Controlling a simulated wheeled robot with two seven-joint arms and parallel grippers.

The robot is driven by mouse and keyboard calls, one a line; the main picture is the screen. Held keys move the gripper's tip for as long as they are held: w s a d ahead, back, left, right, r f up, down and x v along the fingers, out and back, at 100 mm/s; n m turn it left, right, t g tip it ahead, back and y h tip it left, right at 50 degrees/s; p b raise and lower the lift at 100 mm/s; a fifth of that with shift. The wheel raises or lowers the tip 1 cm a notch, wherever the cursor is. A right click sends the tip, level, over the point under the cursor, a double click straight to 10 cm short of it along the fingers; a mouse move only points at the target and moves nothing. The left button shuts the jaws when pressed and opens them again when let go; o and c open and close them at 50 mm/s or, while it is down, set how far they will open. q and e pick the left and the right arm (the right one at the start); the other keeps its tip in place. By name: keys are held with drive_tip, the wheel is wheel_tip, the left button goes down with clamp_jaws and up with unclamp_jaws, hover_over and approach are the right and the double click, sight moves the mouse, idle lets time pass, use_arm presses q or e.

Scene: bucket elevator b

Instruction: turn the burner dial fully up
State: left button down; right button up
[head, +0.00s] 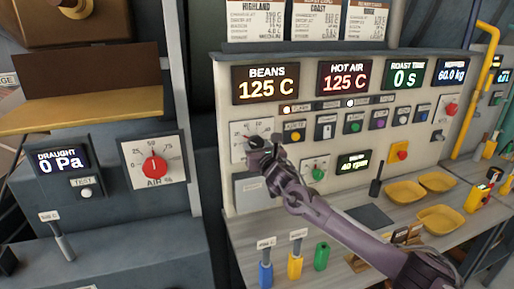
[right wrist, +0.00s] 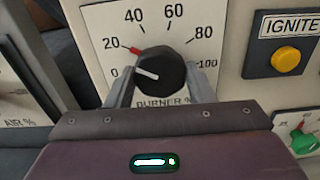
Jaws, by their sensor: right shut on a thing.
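The burner dial (right wrist: 160,68) is a black round knob on a white panel, with a scale from 0 to 100. In the right wrist view its white pointer line points left and slightly up, between 0 and 20. A red mark sits on the scale just past 20. My right gripper (right wrist: 160,88) has one finger on each side of the knob and is shut on it. My left gripper is not in view.
The yellow ignite button (right wrist: 286,61) is right of the dial, with a green knob (right wrist: 304,140) below it. The red air dial (head: 155,166) is on a separate panel at left. Displays above read beans 125 C and hot air 125 C. Yellow trays (head: 404,192) lie on the bench.

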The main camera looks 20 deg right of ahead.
drive_tip(key=m+b, duration=0.2)
drive_tip(key=m, duration=0.1)
drive_tip(key=shift+f, duration=0.2)
drive_tip(key=m+b, duration=0.2)
drive_tip(key=m, duration=0.1)
drive_tip(key=shift+a+m, duration=0.1)
drive_tip(key=shift+m, duration=0.3)
drive_tip(key=m+b, duration=0.1)
drive_tip(key=m, duration=0.2)
drive_tip(key=shift+r+m, duration=0.15)
drive_tip(key=shift+m, duration=0.15)
drive_tip(key=m+b, duration=0.1)
drive_tip(key=m, duration=0.2)
drive_tip(key=shift+m, duration=0.3)
drive_tip(key=m, duration=0.3)
drive_tip(key=shift+r+m, duration=0.1)
drive_tip(key=shift+m, duration=0.3)
drive_tip(key=m, duration=0.9)
drive_tip(key=shift+r+p, duration=0.1)
drive_tip(key=shift+p, duration=0.3)
drive_tip(key=m, duration=0.4)
drive_tip(key=shift+m+p, duration=0.4)
